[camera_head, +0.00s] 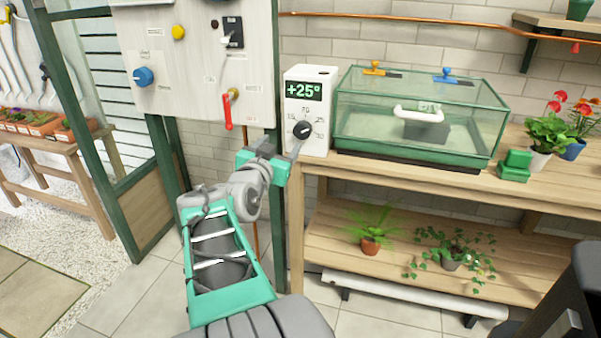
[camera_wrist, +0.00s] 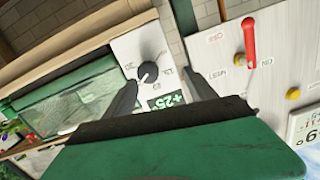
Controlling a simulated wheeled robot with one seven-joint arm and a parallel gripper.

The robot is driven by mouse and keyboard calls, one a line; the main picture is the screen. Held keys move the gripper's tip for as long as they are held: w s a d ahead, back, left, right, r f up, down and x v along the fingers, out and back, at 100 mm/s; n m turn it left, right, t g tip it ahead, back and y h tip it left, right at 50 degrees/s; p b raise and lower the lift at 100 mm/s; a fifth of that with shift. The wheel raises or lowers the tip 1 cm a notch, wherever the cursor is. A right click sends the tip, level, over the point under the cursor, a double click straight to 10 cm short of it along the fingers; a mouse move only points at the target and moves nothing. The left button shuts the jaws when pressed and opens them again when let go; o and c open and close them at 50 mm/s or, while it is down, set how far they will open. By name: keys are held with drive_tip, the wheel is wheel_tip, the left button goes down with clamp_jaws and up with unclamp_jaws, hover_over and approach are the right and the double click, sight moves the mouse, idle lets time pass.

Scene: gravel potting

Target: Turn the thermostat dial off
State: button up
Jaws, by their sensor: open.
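A glass case with a green frame (camera_head: 420,152) stands right of the thermostat. A panel (camera_head: 190,60) to the left carries a blue knob (camera_head: 143,76) and a red lever (camera_head: 228,111). Flower pots (camera_head: 538,160) stand at the bench's right.

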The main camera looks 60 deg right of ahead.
sight(301, 133)
drive_tip(key=shift+m+g+h, duration=0.3)
drive_tip(key=shift+h, duration=0.2)
drive_tip(key=d, duration=0.6)
drive_tip(key=s+d, duration=0.1)
drive_tip(key=d, duration=0.2)
drive_tip(key=shift+s+d+b, duration=0.1)
drive_tip(key=shift+b, duration=0.3)
drive_tip(key=shift+c, duration=0.3)
drive_tip(key=c, duration=1.3)
